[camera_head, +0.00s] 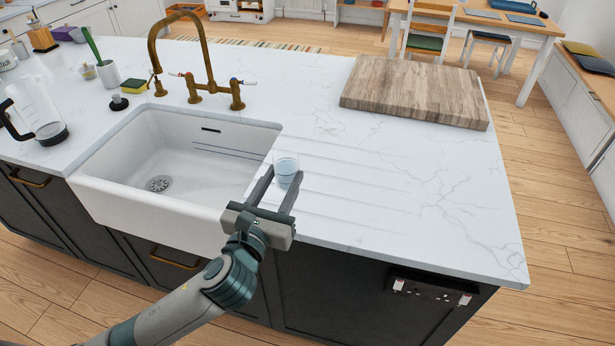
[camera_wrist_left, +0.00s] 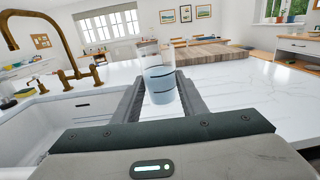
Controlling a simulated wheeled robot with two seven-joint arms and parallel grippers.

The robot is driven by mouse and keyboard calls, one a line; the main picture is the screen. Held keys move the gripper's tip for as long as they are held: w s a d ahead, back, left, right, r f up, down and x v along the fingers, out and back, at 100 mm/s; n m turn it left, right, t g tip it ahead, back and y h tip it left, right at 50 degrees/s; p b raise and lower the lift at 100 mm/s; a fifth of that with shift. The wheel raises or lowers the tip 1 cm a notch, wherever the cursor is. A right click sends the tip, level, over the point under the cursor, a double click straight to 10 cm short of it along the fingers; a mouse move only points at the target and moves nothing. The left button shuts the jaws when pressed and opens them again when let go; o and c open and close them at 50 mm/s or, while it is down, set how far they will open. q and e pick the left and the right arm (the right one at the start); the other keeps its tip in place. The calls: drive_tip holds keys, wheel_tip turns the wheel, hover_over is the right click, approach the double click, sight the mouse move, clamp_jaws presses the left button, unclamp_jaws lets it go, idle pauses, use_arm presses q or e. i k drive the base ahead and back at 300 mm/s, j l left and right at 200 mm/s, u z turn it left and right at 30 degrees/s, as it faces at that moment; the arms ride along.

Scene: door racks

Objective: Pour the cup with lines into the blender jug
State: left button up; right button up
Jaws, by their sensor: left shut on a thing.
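A clear cup with dark lines (camera_head: 286,165) holds pale bluish contents and stands upright at the right edge of the sink, on the counter. It also shows in the left wrist view (camera_wrist_left: 159,80). My left gripper (camera_head: 280,188) is shut on this cup, with one finger on either side. The blender jug (camera_head: 37,108) is clear with a black handle and dark base. It stands on the counter at the far left, beyond the sink. My right gripper is not in view.
The white sink (camera_head: 185,160) lies between the cup and the jug. A brass tap (camera_head: 198,60) rises behind it. A thick wooden board (camera_head: 415,92) lies on the right. A green-handled brush in a white holder (camera_head: 107,73) and a sponge (camera_head: 134,87) stand back left.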

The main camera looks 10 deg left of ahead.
sight(29, 97)
drive_tip(key=u, duration=1.9)
